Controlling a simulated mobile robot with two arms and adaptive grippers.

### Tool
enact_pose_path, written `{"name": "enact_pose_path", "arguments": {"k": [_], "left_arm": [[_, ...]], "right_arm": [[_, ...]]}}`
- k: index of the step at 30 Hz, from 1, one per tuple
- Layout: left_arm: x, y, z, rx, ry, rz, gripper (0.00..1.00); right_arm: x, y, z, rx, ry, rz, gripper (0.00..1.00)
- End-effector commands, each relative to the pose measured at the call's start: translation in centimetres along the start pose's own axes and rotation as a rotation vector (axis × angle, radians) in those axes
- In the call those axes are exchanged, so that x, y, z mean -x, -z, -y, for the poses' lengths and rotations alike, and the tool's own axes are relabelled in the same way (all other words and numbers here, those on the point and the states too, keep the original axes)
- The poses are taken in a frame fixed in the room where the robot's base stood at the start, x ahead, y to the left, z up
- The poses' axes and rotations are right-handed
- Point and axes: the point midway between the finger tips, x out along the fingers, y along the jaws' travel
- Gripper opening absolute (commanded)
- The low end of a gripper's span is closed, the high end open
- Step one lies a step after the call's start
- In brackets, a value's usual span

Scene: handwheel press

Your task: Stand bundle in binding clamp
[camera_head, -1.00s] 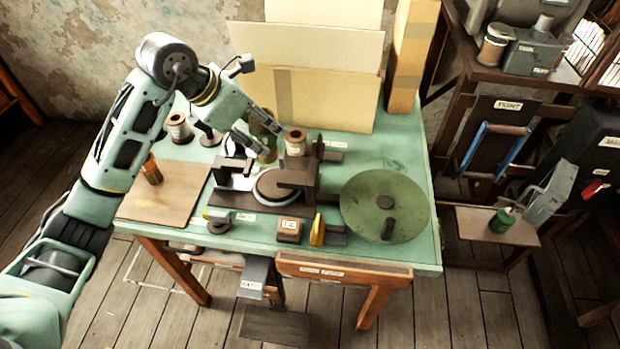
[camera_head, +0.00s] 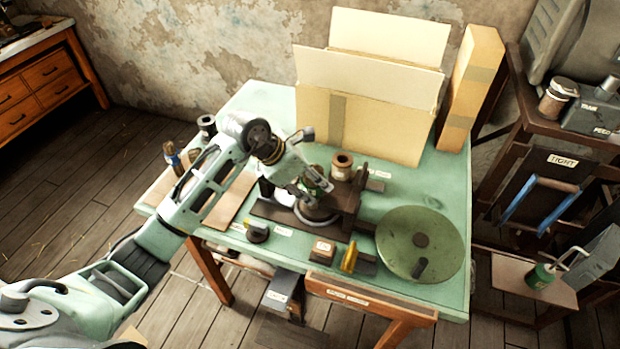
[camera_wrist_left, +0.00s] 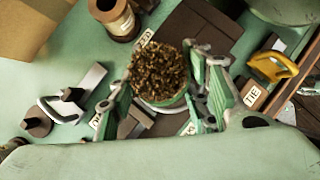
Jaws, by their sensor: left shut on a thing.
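My left gripper (camera_head: 316,186) is shut on the bundle (camera_wrist_left: 158,75), seen end-on in the left wrist view as a round mass of brown stalk ends with a green rim. In the head view the bundle (camera_head: 314,181) is a small green-brown shape, mostly hidden by the fingers. It is over the dark clamp fixture (camera_head: 343,196) with a round base on the green table. The gripper hides the bundle's lower end, so I cannot tell whether it touches the fixture. My right gripper is not in view.
A spool (camera_head: 342,166) stands just behind the fixture. A large green disc with a handle (camera_head: 420,243) lies to its right. A yellow-handled tool (camera_head: 349,258) and a small labelled block (camera_head: 322,249) are in front. Cardboard sheets (camera_head: 365,115) stand at the back.

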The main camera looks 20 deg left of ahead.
Motion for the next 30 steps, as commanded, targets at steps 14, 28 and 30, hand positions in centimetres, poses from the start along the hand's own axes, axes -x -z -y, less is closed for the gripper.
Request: {"name": "enact_pose_path", "arguments": {"k": [14, 28, 30], "left_arm": [[-0.2, 0.1, 0.0, 0.0, -0.001, 0.0, 0.53], [3.6, 0.1, -0.2, -0.004, -0.007, 0.001, 0.53], [5.2, 0.1, -0.3, -0.003, -0.008, 0.002, 0.53]], "right_arm": [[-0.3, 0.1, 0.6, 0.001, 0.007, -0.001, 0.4], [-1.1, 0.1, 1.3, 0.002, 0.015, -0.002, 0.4], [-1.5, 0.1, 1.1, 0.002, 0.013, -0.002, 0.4]]}}
